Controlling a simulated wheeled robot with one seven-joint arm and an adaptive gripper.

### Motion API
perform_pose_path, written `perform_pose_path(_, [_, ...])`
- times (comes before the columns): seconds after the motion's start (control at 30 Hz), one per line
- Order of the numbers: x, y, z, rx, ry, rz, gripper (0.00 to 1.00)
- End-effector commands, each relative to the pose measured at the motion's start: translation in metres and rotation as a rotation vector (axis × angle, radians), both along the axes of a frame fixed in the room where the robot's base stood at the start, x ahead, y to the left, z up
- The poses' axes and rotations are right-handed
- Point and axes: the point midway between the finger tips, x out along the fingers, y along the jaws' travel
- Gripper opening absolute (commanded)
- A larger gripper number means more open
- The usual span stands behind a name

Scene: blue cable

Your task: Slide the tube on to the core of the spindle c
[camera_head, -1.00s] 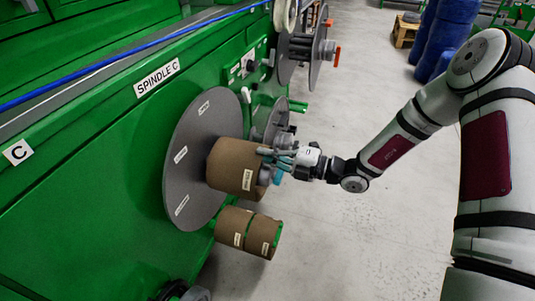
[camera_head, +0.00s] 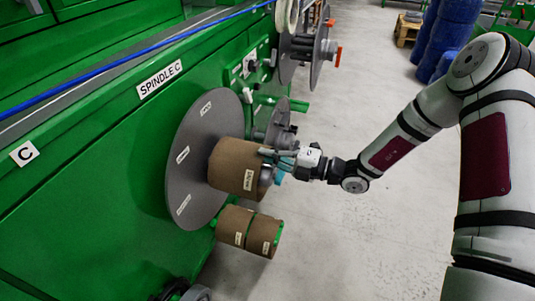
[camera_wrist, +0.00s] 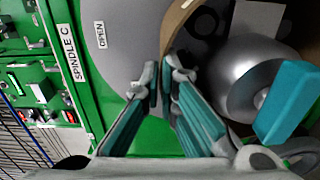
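The brown cardboard tube (camera_head: 225,165) sits around the core of spindle C, its inner end up against or close to the large grey disc (camera_head: 190,125). The metal core end (camera_wrist: 260,75) shows inside the tube's mouth in the wrist view. The tube's rim (camera_wrist: 178,22) also shows there. My gripper (camera_head: 274,157) is at the tube's outer end, at the upper edge of the rim. In the wrist view its fingertips (camera_wrist: 160,68) are close together, one on each side of the tube wall, and look shut on it. The contact itself is partly hidden.
A teal handle (camera_wrist: 287,102) sticks out at the core's end, near my gripper. Two more brown tubes (camera_head: 233,225) (camera_head: 264,236) hang on a peg below. Another spindle (camera_head: 300,48) stands farther along the green machine. The floor (camera_head: 350,240) to the right is clear.

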Motion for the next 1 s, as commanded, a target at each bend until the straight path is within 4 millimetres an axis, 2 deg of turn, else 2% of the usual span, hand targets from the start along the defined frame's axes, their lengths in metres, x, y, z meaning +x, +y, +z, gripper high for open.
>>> perform_pose_path(1.0, [0.0028,0.0091,0.0003,0.001,0.000,0.001,0.00])
